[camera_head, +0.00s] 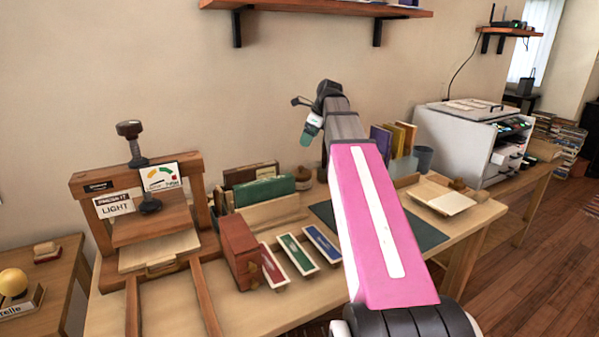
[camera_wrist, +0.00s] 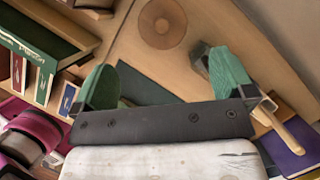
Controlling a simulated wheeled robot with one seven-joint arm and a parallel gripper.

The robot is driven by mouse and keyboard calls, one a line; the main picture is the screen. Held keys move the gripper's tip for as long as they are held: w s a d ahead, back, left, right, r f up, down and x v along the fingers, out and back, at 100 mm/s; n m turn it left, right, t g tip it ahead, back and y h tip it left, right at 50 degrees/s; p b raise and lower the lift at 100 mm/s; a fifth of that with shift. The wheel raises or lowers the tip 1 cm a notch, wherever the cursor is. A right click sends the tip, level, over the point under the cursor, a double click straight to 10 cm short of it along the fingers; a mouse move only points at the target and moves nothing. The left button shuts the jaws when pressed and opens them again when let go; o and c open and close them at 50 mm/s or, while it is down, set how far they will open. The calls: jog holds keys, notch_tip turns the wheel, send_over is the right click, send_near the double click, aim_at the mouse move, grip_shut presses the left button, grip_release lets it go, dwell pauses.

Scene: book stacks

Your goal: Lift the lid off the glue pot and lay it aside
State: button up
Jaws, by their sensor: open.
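A round brown wooden lid with a small centre knob (camera_wrist: 163,24) shows from above near the top of the wrist view, and I take it to be on the glue pot. In the head view a small round brown pot (camera_head: 303,180) stands at the back of the bench beside the green book; its details are too small to tell. My gripper (camera_wrist: 165,76) is open and empty, its green fingertips spread wide and apart from the lid. In the head view my gripper (camera_head: 308,134) hangs above the back of the bench, over the pot's area.
A wooden press (camera_head: 150,215) stands at the left. Green and brown books (camera_head: 262,190) and several colored-spine cases (camera_head: 300,255) lie near the middle. A dark mat (camera_head: 425,232) is partly bare. Upright books (camera_head: 400,140) and a grey cup (camera_head: 424,158) stand right of my arm.

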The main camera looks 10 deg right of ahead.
send_over(302, 168)
jog(key=d, duration=0.3)
jog(key=f, duration=0.6)
jog(key=shift+s+a+f, duration=0.15)
jog(key=shift+s+f, duration=0.05)
jog(key=shift+f, duration=0.05)
jog(key=shift+x, duration=3.65)
jog(key=c, duration=0.6)
